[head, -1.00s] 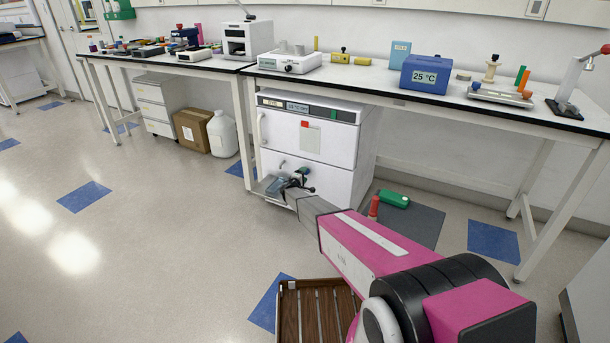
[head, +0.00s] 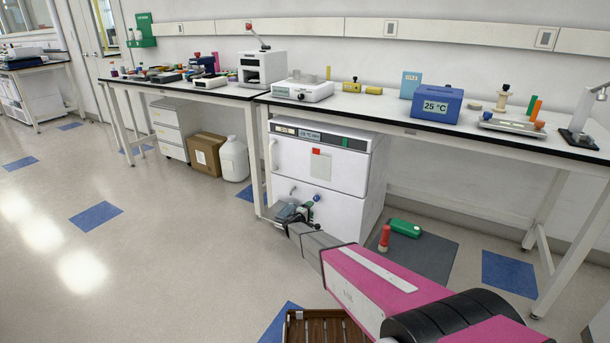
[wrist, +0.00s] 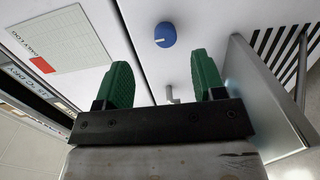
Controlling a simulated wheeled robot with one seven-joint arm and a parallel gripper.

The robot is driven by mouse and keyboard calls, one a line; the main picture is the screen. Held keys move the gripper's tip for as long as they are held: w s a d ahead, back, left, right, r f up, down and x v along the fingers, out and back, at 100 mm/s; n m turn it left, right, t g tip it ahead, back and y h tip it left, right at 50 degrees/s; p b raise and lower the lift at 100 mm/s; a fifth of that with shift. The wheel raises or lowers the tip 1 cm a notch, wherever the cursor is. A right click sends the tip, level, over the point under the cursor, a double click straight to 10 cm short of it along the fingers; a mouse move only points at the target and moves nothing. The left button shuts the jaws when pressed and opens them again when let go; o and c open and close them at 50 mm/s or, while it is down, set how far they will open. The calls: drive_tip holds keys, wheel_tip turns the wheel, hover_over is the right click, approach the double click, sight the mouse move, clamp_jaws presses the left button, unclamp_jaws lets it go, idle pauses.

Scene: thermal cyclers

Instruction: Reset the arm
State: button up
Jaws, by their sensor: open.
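My gripper (wrist: 164,85) is open, with two green fingers apart and nothing between them in the wrist view. In the head view my gripper (head: 302,208) is small and partly hidden by my pink and grey arm. It is in front of the lower part of a white under-bench unit (head: 318,167). In the wrist view the unit's white front (wrist: 150,20) fills the space beyond the fingers. A blue knob (wrist: 165,35) and a small grey hook-like handle (wrist: 171,94) show on it between the fingers.
A grey open flap or door (wrist: 262,95) stands close to the right finger. The long bench (head: 400,115) above holds a blue 25 °C box (head: 431,104) and other equipment. A wooden slatted crate (head: 325,327) is on the floor near me. The floor at left is clear.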

drive_tip(key=s+d+r+m+g, duration=0.45)
drive_tip(key=s+d, duration=0.45)
drive_tip(key=s, duration=0.3)
drive_tip(key=s+d+r+m+g, duration=0.5)
drive_tip(key=s+d, duration=0.4)
drive_tip(key=s, duration=0.4)
drive_tip(key=s+a+r+m+g+y, duration=0.1)
drive_tip(key=s+r+y, duration=0.3)
drive_tip(key=s, duration=0.7)
drive_tip(key=s+a+r+m+g+y, duration=0.1)
drive_tip(key=s+r+g+y, duration=0.3)
drive_tip(key=s, duration=0.8)
drive_tip(key=shift+s+a+r+y, duration=0.25)
drive_tip(key=shift+s+r+y, duration=0.1)
drive_tip(key=shift+y, duration=0.45)
drive_tip(key=c, duration=0.4)
drive_tip(key=shift+w, duration=0.2)
